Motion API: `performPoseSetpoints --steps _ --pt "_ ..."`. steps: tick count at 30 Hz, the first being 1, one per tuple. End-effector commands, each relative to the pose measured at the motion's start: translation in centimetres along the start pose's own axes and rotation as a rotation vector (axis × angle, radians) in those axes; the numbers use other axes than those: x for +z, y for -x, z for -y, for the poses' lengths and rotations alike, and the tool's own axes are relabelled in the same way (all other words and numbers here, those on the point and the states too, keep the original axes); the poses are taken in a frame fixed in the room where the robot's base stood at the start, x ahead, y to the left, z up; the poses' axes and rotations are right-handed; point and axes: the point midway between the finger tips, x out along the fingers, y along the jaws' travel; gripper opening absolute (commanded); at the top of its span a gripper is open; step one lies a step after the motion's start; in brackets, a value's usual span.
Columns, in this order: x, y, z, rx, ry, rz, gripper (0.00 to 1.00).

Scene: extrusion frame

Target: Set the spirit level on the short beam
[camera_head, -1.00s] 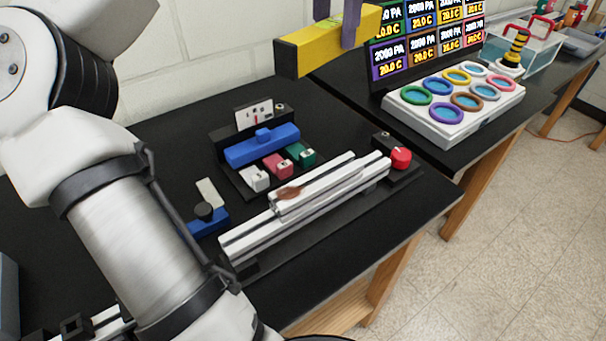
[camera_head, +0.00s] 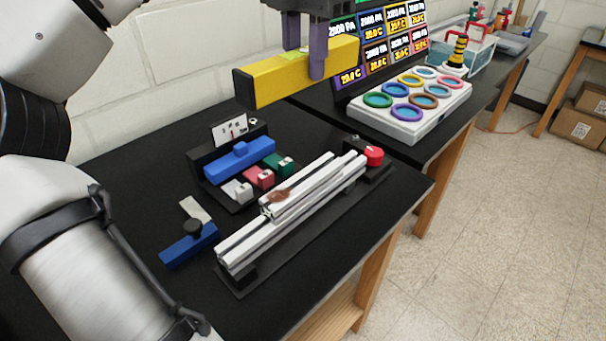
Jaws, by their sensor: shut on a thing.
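The yellow spirit level (camera_head: 262,84) is in my gripper (camera_head: 304,50), whose purple fingers are shut on it near its middle. It is held in the air above the back of the black bench, roughly horizontal and apart from the beams. The silver extrusion beams (camera_head: 240,252) lie side by side on a dark base on the bench, below and in front of the level. The shorter beam (camera_head: 318,180) appears to sit at the upper right part of the longer one, with a brown patch near its left end.
A red knob (camera_head: 373,156) stands at the beams' far end. Behind them is a rack with a blue bar (camera_head: 238,161) and several coloured blocks. A blue tool (camera_head: 190,245) lies to the left. A ring board (camera_head: 408,118) and display panels (camera_head: 375,45) stand at the back right.

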Motion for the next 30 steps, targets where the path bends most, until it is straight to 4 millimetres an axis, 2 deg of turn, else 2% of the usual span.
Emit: performPoseSetpoints --steps 1,3,5,12,15,23,30 --pt "0.0 -2.2 0.0 -0.003 -0.002 0.0 0.01" --pt "0.0 -4.1 0.0 -0.005 -0.004 0.0 0.01" --pt "0.0 -5.1 0.0 -0.006 -0.004 0.0 0.01" --pt "-0.1 -10.7 0.0 -0.002 0.0 -0.001 0.01" --pt "-0.1 -12.2 0.0 -0.002 0.0 0.001 0.01" --pt "0.0 -14.1 0.0 -0.002 0.002 0.001 0.01" --pt "0.0 -17.3 0.0 0.0 0.0 0.0 0.01"
